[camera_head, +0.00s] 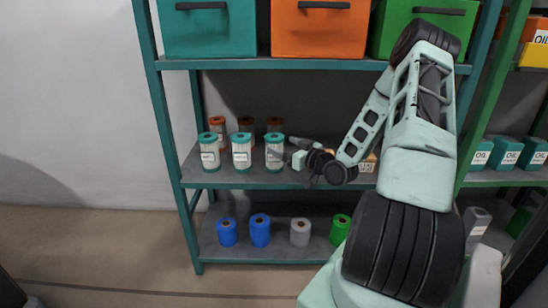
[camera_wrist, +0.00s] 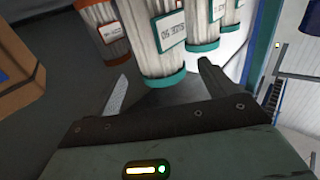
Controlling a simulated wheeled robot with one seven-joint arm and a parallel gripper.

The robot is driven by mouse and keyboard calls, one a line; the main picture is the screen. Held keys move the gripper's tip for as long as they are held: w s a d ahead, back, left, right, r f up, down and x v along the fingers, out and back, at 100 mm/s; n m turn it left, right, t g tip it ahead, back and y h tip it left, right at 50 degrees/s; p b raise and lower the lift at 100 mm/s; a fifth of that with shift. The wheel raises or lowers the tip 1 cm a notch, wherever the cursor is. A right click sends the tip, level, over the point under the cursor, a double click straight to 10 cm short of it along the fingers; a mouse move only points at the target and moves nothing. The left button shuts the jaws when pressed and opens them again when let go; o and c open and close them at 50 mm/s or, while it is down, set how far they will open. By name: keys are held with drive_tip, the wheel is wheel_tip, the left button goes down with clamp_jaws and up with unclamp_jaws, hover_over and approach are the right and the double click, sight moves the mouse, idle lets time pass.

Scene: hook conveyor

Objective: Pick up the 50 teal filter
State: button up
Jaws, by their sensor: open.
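Three white pleated filters with teal end caps stand in a front row on the middle shelf in the head view: left (camera_head: 209,152), middle (camera_head: 241,152) and right (camera_head: 274,151). My gripper (camera_head: 287,158) is just right of the right one. In the wrist view my gripper (camera_wrist: 165,92) is open, with a teal filter (camera_wrist: 152,45) in front of and between its fingers. Its label seems to read 50, though the text is tilted and small. No grip on it shows. Two more teal filters (camera_wrist: 201,30) (camera_wrist: 231,14) stand to its right.
Orange-capped filters (camera_head: 246,125) stand behind the teal row; one shows left in the wrist view (camera_wrist: 103,30). An orange-brown box (camera_wrist: 18,65) is at the wrist view's left. Blue, grey and green rolls (camera_head: 260,230) are on the shelf below, bins (camera_head: 320,28) above.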

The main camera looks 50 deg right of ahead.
sight(271, 138)
drive_tip(key=shift+w+d+r+b, duration=0.1)
drive_tip(key=shift+w+b, duration=0.5)
drive_tip(key=shift+w, duration=1.15)
drive_tip(key=shift+w+d+r+b, duration=0.1)
drive_tip(key=shift+w+b, duration=0.45)
drive_tip(key=shift+w, duration=1.2)
drive_tip(key=c, duration=1.2)
